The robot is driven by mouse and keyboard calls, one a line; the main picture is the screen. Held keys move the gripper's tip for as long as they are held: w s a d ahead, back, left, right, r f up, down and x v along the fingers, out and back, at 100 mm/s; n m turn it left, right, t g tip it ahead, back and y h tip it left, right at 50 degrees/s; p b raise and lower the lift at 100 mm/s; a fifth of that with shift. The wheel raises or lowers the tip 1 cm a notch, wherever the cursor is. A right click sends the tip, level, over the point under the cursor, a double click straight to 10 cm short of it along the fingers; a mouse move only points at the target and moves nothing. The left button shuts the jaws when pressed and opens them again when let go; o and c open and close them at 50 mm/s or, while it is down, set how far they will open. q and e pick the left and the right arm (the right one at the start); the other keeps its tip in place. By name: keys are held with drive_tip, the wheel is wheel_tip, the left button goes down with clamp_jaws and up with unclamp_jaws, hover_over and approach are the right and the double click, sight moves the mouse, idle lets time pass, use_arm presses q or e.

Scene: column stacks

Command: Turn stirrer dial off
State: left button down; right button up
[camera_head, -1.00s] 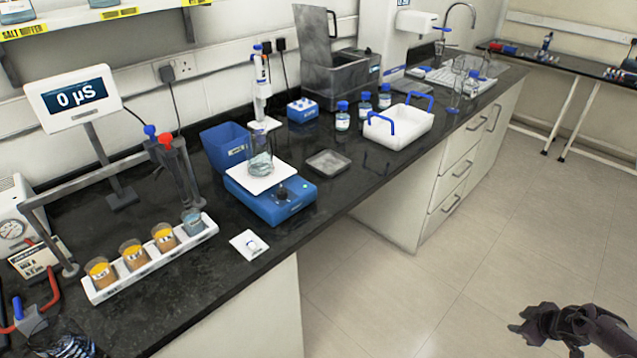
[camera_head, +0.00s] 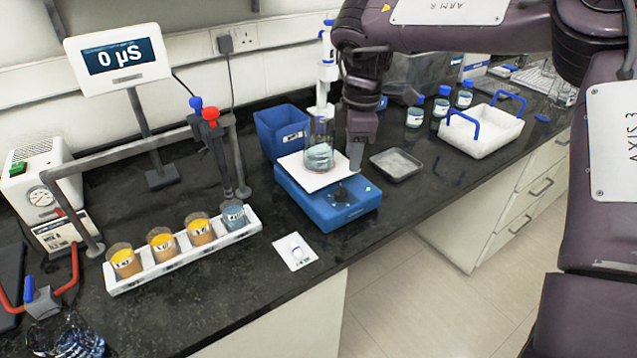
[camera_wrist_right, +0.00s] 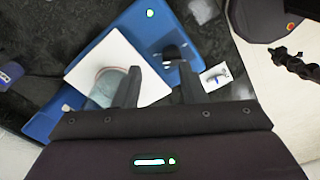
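The blue stirrer (camera_head: 318,208) stands on the dark bench with a white top plate. Its black dial (camera_head: 341,193) is on the front face, beside a small lit green light. A glass beaker (camera_head: 319,158) with pale liquid stands on the plate. My right gripper (camera_head: 358,155) points down just behind and above the dial. In the right wrist view its fingers (camera_wrist_right: 159,66) are apart and empty, with the dial (camera_wrist_right: 172,52) beyond them, near the right finger. A dark gripper-like part (camera_wrist_right: 297,64), perhaps my left gripper, shows at the right edge there.
A white rack (camera_head: 180,262) of small beakers and a white card (camera_head: 295,252) lie left of the stirrer. A grey tray (camera_head: 397,164) lies to its right. A pipette on a stand (camera_head: 326,70) and a blue box (camera_head: 281,131) are behind. Bench in front is narrow.

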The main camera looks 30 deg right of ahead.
sight(341, 188)
drive_tip(key=shift+a+f, duration=0.1)
drive_tip(key=shift+a, duration=1)
drive_tip(key=shift+s+a+f, duration=0.1)
drive_tip(key=shift+a+f, duration=0.05)
drive_tip(key=shift+a, duration=0.15)
wheel_tip(341, 188, down, 7)
drive_tip(key=shift+s+f, duration=0.1)
drive_tip(key=shift+f, duration=0.1)
drive_tip(key=c, duration=0.7)
